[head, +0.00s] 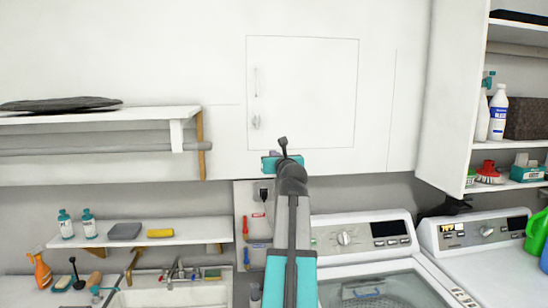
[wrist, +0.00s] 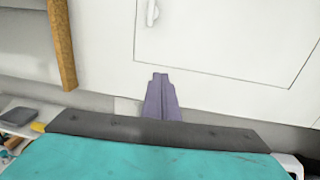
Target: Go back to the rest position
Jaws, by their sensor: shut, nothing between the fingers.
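My gripper shows in the wrist view as two purple fingers (wrist: 160,78) pressed together, shut and empty. They point toward the white wall cabinet door (wrist: 230,35), whose handle (wrist: 151,12) is above the fingertips. In the head view my arm rises from the bottom centre, and its end is in front of the lower edge of the cabinet (head: 378,160). The fingers are mostly hidden there behind the wrist. The door (head: 305,85) looks closed and flat with the cabinet front.
A shelf with bottles (head: 65,224) and a yellow sponge (head: 160,233) is at left above a sink (head: 175,296). A washer (head: 360,240) and a second machine (head: 475,234) stand at right. An open shelf unit (head: 462,90) is at upper right.

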